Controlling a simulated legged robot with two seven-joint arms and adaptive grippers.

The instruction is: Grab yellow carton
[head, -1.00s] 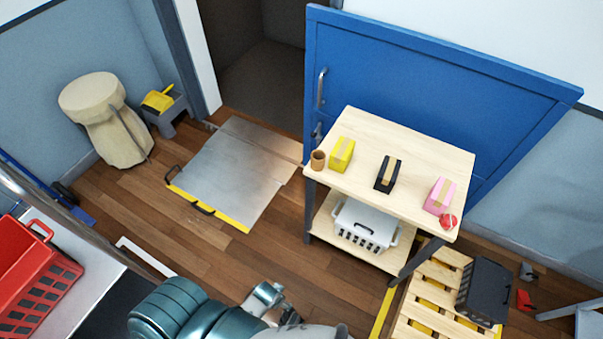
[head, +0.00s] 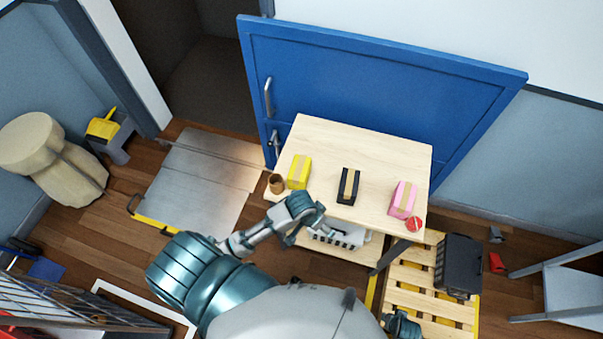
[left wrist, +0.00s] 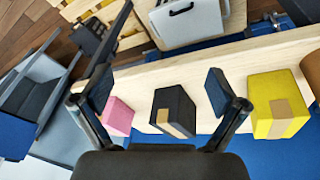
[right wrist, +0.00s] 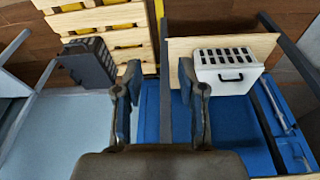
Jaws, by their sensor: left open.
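The yellow carton (head: 299,172) with a tan tape strip stands on the upper wooden shelf top (head: 320,140), near its left end. It also shows in the left wrist view (left wrist: 277,104), to the right of the fingers. My left gripper (head: 318,222) is open and empty at the shelf's front edge, below and to the right of the yellow carton. Its fingers also show in the left wrist view (left wrist: 158,85), with the black carton (left wrist: 173,110) between them farther off. My right gripper (right wrist: 160,95) has its fingers apart and empty; in the head view only part of that arm shows at the bottom.
A brown cup (head: 276,184) stands just left of the yellow carton. The black carton, a pink carton (head: 403,199) and a red round item (head: 414,224) share the shelf top. A white basket (right wrist: 226,70) sits on the lower shelf. A pallet (head: 405,290) holds a dark crate (head: 459,265).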

